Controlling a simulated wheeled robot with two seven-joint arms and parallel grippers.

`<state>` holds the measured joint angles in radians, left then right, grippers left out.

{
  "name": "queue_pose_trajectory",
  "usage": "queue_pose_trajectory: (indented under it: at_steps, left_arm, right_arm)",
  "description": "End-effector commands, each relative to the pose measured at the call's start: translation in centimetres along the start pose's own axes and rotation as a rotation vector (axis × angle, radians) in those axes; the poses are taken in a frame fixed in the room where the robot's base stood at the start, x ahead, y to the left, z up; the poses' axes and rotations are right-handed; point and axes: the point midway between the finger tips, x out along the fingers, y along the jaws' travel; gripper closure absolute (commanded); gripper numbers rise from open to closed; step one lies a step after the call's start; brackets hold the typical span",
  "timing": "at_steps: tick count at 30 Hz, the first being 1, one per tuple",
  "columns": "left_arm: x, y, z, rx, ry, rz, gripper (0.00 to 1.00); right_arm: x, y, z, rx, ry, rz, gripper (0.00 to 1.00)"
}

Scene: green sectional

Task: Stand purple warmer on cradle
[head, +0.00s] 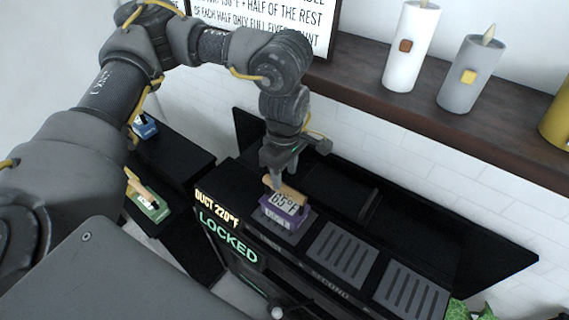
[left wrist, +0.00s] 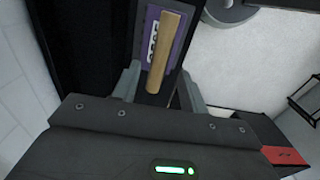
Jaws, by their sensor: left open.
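The purple warmer (head: 280,218) has a pale display reading about 65°F and a wooden handle (head: 285,189) on top. It appears to rest upright on the leftmost slatted pad of the black unit; whether it is fully seated I cannot tell. My left gripper (head: 279,178) is right above it, pointing down and open. In the left wrist view the purple warmer (left wrist: 151,38) and its handle (left wrist: 164,50) show beyond the open left fingers (left wrist: 158,88), with the handle's near end between them. My right gripper is not in view.
Two more slatted pads (head: 341,250) (head: 411,290) lie bare to the right. The unit's front panel (head: 228,238) reads "DUCT 220°F" and "LOCKED". Green (head: 148,207) and blue (head: 145,130) handled blocks stand at left.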

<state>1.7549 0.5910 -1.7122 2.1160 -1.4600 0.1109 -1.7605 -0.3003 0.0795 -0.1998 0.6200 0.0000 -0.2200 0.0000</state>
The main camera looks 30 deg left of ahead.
Motion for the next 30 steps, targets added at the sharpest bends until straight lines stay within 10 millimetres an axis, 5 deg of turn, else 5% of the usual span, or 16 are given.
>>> queue_pose_trajectory:
  at_steps: [9, 30]
  left_arm:
    - [-3.7, 0.0, 0.0, -0.001, 0.000, 0.001, 0.57]
    - [-4.0, 0.0, 0.0, 0.000, -0.001, -0.001, 0.57]
  right_arm:
    - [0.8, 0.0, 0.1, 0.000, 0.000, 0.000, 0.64]
    - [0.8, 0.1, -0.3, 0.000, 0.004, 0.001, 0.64]
